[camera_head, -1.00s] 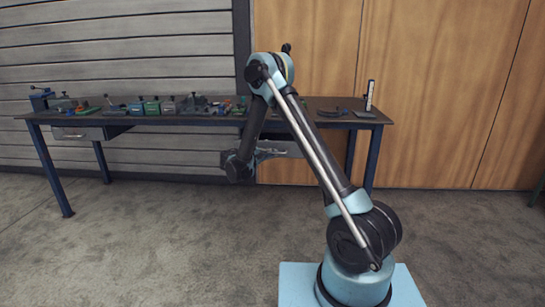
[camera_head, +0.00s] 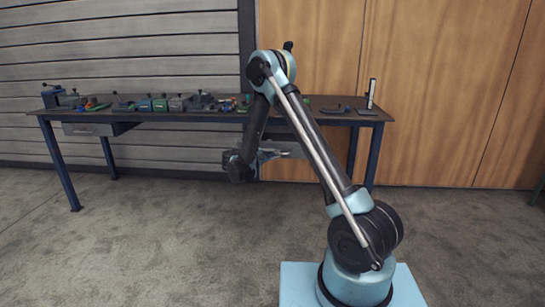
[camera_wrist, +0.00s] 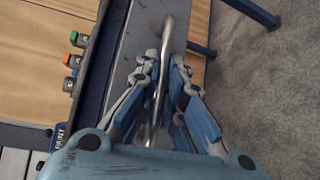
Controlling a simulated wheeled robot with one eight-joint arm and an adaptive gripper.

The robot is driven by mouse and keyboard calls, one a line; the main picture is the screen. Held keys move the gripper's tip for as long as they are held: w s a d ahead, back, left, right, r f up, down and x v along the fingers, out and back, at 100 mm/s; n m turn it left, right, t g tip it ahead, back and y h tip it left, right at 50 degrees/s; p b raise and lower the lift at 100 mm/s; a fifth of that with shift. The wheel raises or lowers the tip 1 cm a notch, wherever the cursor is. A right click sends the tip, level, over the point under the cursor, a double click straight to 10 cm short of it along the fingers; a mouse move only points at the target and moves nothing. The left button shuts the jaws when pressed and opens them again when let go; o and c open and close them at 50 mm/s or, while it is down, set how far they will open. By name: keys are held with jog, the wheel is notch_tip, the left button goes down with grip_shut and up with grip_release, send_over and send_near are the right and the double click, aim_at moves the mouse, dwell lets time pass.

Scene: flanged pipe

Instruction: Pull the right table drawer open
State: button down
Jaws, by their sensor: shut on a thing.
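The right table drawer (camera_head: 288,149) is a grey box under the right part of the dark worktable (camera_head: 330,119), partly hidden by my arm in the head view. In the wrist view its grey front (camera_wrist: 139,32) runs lengthwise, with a long metal bar handle (camera_wrist: 167,38) on it. My gripper (camera_wrist: 165,72) has its linked fingers on both sides of this bar and is shut on it. In the head view my gripper (camera_head: 268,154) is at the drawer front, its fingers small and partly hidden. I cannot tell how far the drawer stands out.
A second grey drawer (camera_head: 92,129) hangs under the table's left part. Several small tools and blocks (camera_head: 160,104) stand along the tabletop. Blue table legs (camera_head: 60,170) stand at the ends.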

jog(key=c, duration=2)
grip_release()
jog(key=shift+d+f, duration=0.15)
jog(key=shift+o, duration=0.2)
jog(key=v, duration=1.2)
jog(key=shift+w, duration=0.1)
